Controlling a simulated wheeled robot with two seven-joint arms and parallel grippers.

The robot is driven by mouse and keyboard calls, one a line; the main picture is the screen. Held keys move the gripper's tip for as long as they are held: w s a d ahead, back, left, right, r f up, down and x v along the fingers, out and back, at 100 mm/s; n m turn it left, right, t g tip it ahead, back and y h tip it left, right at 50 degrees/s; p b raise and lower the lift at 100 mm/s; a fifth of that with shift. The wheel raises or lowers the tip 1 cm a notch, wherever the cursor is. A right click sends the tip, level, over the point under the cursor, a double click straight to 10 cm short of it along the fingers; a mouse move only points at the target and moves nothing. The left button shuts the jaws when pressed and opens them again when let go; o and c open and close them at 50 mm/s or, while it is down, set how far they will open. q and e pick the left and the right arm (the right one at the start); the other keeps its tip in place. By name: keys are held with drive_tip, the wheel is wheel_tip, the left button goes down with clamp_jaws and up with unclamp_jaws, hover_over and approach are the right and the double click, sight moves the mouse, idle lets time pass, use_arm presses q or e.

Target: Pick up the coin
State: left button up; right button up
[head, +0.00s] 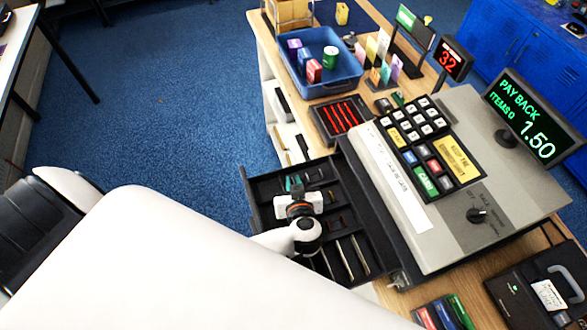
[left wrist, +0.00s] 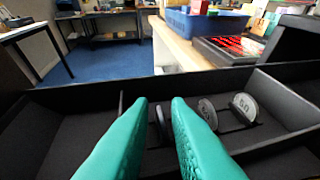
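Several coins stand on edge in a row in a compartment of the black open cash drawer (head: 262,210). In the left wrist view, one grey coin (left wrist: 243,107) marked 50 stands at the right, with another coin (left wrist: 207,113) to its left. A darker coin (left wrist: 162,124) shows partly in the gap between my fingers, beyond them; the rest of it is hidden. My left gripper (head: 293,182) is over the drawer, pointing to its far part. In the left wrist view its teal fingers (left wrist: 159,102) are a little apart, with nothing seen held. My right gripper is not in view.
The grey cash register (head: 440,130) stands right of the drawer; its display (head: 525,115) reads PAY BACK 1.50. A blue tray (head: 325,88) and a dark tray with red strips (head: 341,118) lie beyond on the counter. Drawer walls and dividers (left wrist: 290,98) surround the fingers.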

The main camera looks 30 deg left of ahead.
use_arm(q)
drive_tip(key=shift+w+a+f, duration=0.2)
drive_tip(key=shift+w+a, duration=0.05)
drive_tip(key=shift+d, duration=0.1)
clamp_jaws()
drive_tip(key=shift+w+r, duration=0.1)
drive_tip(key=shift+r, duration=0.35)
wheel_tip(320, 180, up, 9)
drive_tip(key=b, duration=0.1)
drive_tip(key=shift+r, duration=0.1)
idle(0.5)
